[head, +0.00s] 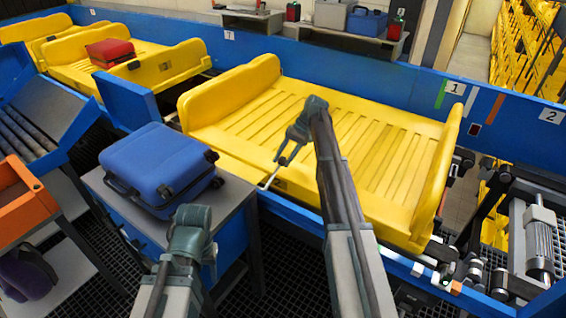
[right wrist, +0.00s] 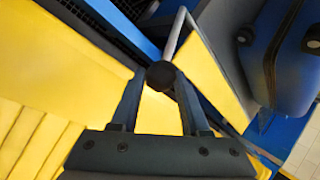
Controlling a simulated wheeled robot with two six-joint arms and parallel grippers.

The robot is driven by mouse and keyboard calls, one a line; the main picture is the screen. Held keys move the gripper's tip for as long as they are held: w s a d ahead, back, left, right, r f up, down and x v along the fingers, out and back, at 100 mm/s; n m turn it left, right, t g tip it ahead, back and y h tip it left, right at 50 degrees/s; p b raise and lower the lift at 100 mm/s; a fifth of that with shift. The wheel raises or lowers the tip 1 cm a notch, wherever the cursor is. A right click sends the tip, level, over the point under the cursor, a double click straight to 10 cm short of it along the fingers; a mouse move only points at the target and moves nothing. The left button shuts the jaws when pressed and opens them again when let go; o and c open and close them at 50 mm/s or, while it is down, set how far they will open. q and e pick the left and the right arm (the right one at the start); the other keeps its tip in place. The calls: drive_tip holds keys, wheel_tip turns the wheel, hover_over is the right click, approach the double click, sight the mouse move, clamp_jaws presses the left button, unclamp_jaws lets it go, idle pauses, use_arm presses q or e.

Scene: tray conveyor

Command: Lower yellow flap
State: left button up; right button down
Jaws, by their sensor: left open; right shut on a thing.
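The large yellow tray (head: 385,130) has raised end walls and a slatted floor. Its yellow front panel (head: 228,161) runs low along the near side; how far the flap is tilted I cannot tell. A thin metal lever (head: 267,181) stands out from this front side. My right gripper (head: 285,158) reaches over the tray's near edge. In the right wrist view its fingers are shut on the lever's round black knob (right wrist: 160,75), with yellow panels on both sides. My left gripper (head: 190,218) is low in front of the blue suitcase, open and empty; its fingertips are mostly hidden.
A blue suitcase (head: 160,165) lies on a grey-topped stand (head: 236,196) left of the tray; it also shows in the right wrist view (right wrist: 292,60). A red suitcase (head: 110,52) lies on another yellow tray behind. A blue rail runs along the front. Rollers and machinery stand right.

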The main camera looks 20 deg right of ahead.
use_arm(q)
drive_tip(key=shift+f+b, duration=0.35)
drive_tip(key=shift+f, duration=0.3)
use_arm(e)
drive_tip(key=shift+d+f, duration=0.55)
drive_tip(key=shift+d, duration=0.1)
drive_tip(key=c, duration=0.8)
unclamp_jaws()
drive_tip(key=o, duration=0.3)
drive_tip(key=shift+w+d+f, duration=0.3)
drive_tip(key=shift+d, duration=0.15)
use_arm(q)
drive_tip(key=shift+w+d, duration=0.2)
use_arm(e)
drive_tip(key=shift+o, duration=0.2)
drive_tip(key=shift+s+a+r, duration=0.1)
drive_tip(key=shift+a, duration=0.05)
drive_tip(key=shift+a, duration=0.1)
